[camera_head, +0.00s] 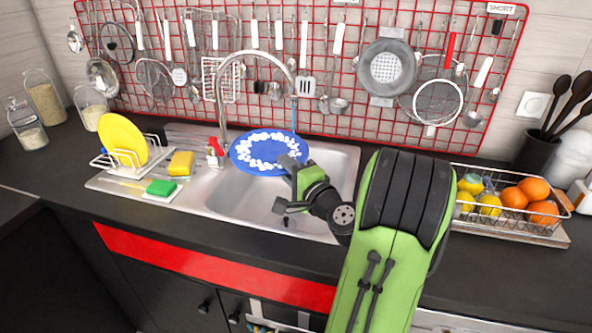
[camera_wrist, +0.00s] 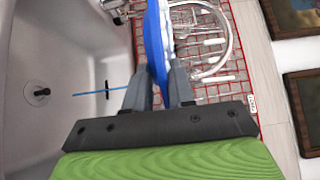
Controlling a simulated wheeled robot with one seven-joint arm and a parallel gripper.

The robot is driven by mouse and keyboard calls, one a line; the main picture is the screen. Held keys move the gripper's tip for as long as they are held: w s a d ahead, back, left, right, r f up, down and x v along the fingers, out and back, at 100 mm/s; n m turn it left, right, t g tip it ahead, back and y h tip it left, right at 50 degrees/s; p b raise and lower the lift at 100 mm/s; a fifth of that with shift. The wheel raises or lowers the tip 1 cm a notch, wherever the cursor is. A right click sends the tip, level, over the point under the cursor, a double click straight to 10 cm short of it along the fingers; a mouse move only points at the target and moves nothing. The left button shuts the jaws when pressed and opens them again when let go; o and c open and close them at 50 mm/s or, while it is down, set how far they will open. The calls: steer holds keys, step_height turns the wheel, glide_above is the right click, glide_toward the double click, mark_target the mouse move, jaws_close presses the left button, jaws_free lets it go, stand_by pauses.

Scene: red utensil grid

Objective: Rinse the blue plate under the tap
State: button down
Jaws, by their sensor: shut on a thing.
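The blue plate (camera_head: 262,142), with white foam-like patches in a ring on its face, is held above the sink (camera_head: 240,205). My gripper (camera_head: 296,166) is shut on the plate's right edge. In the wrist view the plate (camera_wrist: 155,45) is seen edge-on between the two fingers of my gripper (camera_wrist: 164,88). The curved tap (camera_head: 222,90) arches over the sink. A thin blue stream of water (camera_head: 294,115) runs down from its spout, at the plate's right rear edge. The stream also shows in the wrist view (camera_wrist: 95,91). Whether it touches the plate I cannot tell.
Left of the sink are a yellow plate (camera_head: 122,138) in a rack, a yellow sponge (camera_head: 181,163) and a green sponge (camera_head: 161,187). A fruit basket (camera_head: 556,214) stands on the right. A red grid (camera_head: 350,60) with hanging utensils covers the wall behind.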

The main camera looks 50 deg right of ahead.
steer(key=shift+w+d+p, duration=0.4)
steer(key=shift+w+d, duration=0.05)
steer(key=w+d+f+p, duration=0.2)
steer(key=w+d+p, duration=0.3)
steer(key=d, duration=0.5)
steer(key=shift+w+d+f+p, duration=0.15)
steer(key=shift+w+f+p, duration=0.15)
steer(key=shift+w, duration=0.65)
steer(key=shift+s+d, duration=0.3)
steer(key=shift+s, duration=0.2)
steer(key=shift+w, duration=0.1)
